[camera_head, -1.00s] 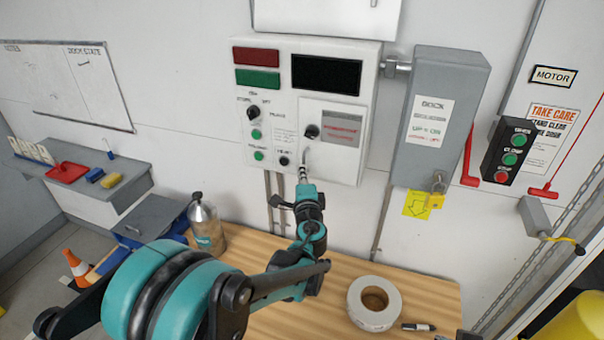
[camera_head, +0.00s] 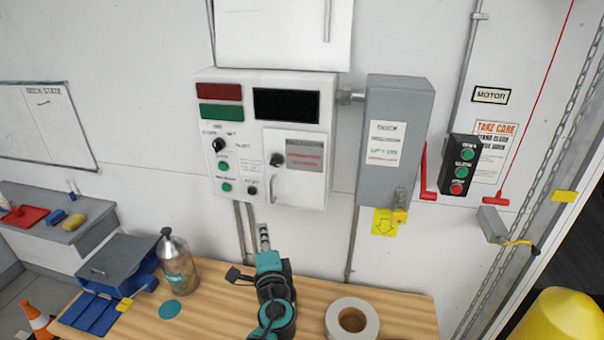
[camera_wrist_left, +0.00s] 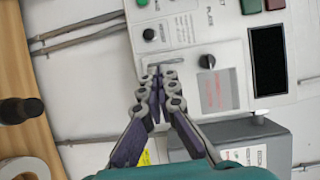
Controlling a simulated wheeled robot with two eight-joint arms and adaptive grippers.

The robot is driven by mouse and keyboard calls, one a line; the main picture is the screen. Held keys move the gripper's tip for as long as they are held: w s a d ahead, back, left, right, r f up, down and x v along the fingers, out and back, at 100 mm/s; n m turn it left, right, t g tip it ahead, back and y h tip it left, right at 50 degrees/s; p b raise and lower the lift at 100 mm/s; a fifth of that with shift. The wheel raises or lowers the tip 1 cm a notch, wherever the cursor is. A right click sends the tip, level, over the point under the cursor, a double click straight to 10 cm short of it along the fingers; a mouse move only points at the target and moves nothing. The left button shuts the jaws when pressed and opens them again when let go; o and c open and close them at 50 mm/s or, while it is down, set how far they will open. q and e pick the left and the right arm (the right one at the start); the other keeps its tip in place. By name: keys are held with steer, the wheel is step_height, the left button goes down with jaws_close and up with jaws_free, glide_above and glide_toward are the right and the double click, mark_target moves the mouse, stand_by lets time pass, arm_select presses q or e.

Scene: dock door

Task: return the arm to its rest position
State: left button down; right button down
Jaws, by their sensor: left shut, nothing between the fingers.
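My left gripper (camera_head: 264,232) is in the lower middle of the head view, pointing up toward the wall, below the white control panel (camera_head: 228,183). It is shut and empty. In the left wrist view my left gripper (camera_wrist_left: 158,88) shows its two fingers together, in front of the panel's lower edge and small door handle (camera_wrist_left: 166,65). A gap to the panel shows in the head view. The small panel door (camera_head: 300,185) looks closed. My right gripper is in neither view.
A wooden bench (camera_head: 215,310) lies below, with a steel bottle (camera_head: 178,268), a tape roll (camera_head: 352,320) and a blue bin (camera_head: 95,312). A grey dock box (camera_head: 395,105) with a padlock (camera_head: 400,216) and a button station (camera_head: 461,165) are on the wall at right.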

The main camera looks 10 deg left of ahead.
arm_select(q)
steer(key=s+a+f+n+g+h+b, duration=0.1)
steer(key=s+a+f+n+g+b, duration=0.2)
steer(key=s+f+n, duration=0.4)
steer(key=s+a+f+n+g+b, duration=0.2)
steer(key=s+f+g+b, duration=0.3)
steer(key=f, duration=0.4)
steer(key=s+d+f+n+g+h+b, duration=0.1)
steer(key=s+d+f+n+h+b, duration=0.3)
steer(key=s+d+f, duration=0.3)
steer(key=shift+s+d+f+g+h+b, duration=0.35)
steer(key=shift+s+f+h+b, duration=0.4)
steer(key=shift+s, duration=0.45)
steer(key=shift+r, duration=0.1)
